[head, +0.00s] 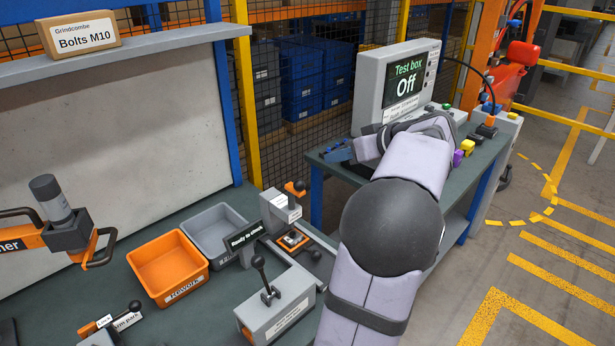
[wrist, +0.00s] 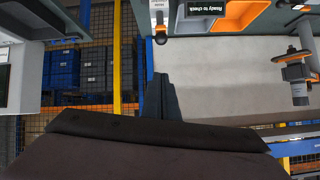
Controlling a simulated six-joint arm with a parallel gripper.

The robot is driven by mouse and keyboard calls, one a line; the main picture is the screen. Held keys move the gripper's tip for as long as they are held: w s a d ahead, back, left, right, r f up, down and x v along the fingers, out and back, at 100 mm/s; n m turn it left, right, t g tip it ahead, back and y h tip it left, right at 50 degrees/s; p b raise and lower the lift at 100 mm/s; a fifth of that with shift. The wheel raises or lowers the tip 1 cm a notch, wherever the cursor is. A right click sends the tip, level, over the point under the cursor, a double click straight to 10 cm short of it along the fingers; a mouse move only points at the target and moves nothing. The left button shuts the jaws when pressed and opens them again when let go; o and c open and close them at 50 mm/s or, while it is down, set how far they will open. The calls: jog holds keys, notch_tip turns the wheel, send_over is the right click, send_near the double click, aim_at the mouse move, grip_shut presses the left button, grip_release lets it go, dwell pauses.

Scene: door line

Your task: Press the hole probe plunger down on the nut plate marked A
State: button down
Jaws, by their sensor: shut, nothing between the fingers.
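A grey fixture with a "Ready to check" sign (head: 244,236) stands on the bench. A small part with orange and metal (head: 293,239) sits in it, perhaps the nut plate; I cannot read an A on it. Behind it stands a grey post unit with an orange-and-black knob (head: 295,187), perhaps the probe plunger; its label is too small to read. My gripper (head: 340,153) is shut and empty, at the left edge of the test box table, apart from the fixture. In the wrist view its dark fingers (wrist: 161,96) are together, and the sign (wrist: 207,9) shows at the top edge.
The test box (head: 402,82) reads "Off" on the right-hand table, with small coloured blocks before it. An orange bin (head: 167,268) and a grey bin (head: 214,231) stand left of the fixture. A black lever (head: 264,275) stands up in front. A yellow post (head: 246,100) rises behind.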

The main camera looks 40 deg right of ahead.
jog(key=shift+a+n, duration=0.15)
jog(key=shift+n, duration=0.85)
jog(key=s+f+p+x, duration=0.1)
jog(key=p+x, duration=0.5)
jog(key=x, duration=0.6)
jog(key=shift+f, duration=0.95)
jog(key=shift+f, duration=0.1)
